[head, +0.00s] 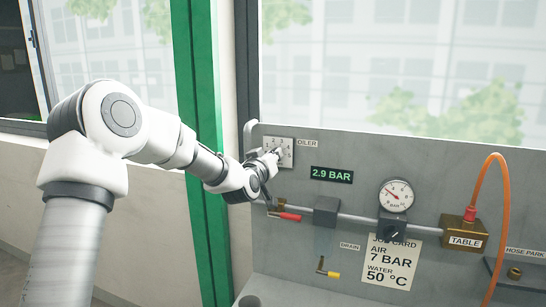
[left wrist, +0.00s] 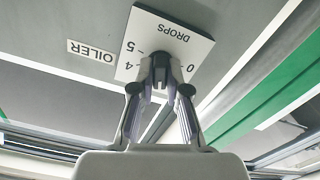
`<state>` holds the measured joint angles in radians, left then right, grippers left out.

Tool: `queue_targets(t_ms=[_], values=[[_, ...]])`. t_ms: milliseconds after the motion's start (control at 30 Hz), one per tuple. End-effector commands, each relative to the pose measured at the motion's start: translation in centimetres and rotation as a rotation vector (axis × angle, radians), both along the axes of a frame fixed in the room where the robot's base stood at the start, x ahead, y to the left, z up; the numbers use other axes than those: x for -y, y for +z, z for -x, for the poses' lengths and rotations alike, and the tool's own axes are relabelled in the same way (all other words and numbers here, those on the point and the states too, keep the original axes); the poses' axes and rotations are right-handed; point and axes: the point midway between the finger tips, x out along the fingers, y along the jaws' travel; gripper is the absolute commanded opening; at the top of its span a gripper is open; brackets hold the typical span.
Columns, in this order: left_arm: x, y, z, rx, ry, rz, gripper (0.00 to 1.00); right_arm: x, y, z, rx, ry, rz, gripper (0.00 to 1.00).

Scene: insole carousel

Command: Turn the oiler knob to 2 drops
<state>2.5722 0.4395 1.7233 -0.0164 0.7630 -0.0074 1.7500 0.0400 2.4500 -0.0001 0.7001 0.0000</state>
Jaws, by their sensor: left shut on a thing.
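The oiler dial plate (head: 287,146), a pale square with numbers, is on the upper left of the grey panel beside its OILER label. In the left wrist view the plate (left wrist: 187,42) appears upside down, with DROPS, 0, 4 and 5 readable; other numbers are hidden. The dark oiler knob (left wrist: 160,62) is in the middle of the plate. My left gripper (left wrist: 160,85) is shut on the knob, with a finger on either side; it also shows at the dial in the head view (head: 274,155). I cannot tell which number the knob points at. My right gripper is not in view.
Below the dial are a red-handled valve (head: 288,216) and a yellow-handled drain valve (head: 330,273). A green display (head: 332,175) reads 2.9 BAR. A round gauge (head: 396,195), job card (head: 390,262) and orange hose (head: 477,185) are to the right. A green post (head: 200,100) stands left.

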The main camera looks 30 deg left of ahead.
Motion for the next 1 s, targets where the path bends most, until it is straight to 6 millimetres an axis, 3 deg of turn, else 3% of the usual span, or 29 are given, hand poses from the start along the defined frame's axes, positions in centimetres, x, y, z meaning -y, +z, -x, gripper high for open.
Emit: queue_targets(t_ms=[200, 233, 267, 300, 733, 867, 1000], values=[[-0.1, 0.6, -0.1, 0.013, 0.003, -0.002, 0.0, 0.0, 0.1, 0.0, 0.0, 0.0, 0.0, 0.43], [-0.1, 0.6, -0.1, 0.013, 0.003, -0.002, 0.25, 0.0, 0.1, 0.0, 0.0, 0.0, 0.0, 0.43], [-0.1, 0.6, -0.1, 0.013, 0.003, -0.002, 0.36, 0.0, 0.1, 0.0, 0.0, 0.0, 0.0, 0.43], [-0.1, 0.6, 0.0, 0.012, 0.002, -0.002, 0.4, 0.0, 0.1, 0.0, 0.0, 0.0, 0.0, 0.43], [0.1, 0.2, 0.5, 0.004, 0.001, 0.002, 0.4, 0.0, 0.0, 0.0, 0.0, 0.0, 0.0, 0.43], [0.6, 0.2, 2.7, 0.003, 0.0, 0.004, 0.4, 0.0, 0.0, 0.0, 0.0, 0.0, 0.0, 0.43], [1.5, 0.1, 6.2, 0.004, -0.001, 0.005, 0.4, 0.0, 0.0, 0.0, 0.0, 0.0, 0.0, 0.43]])
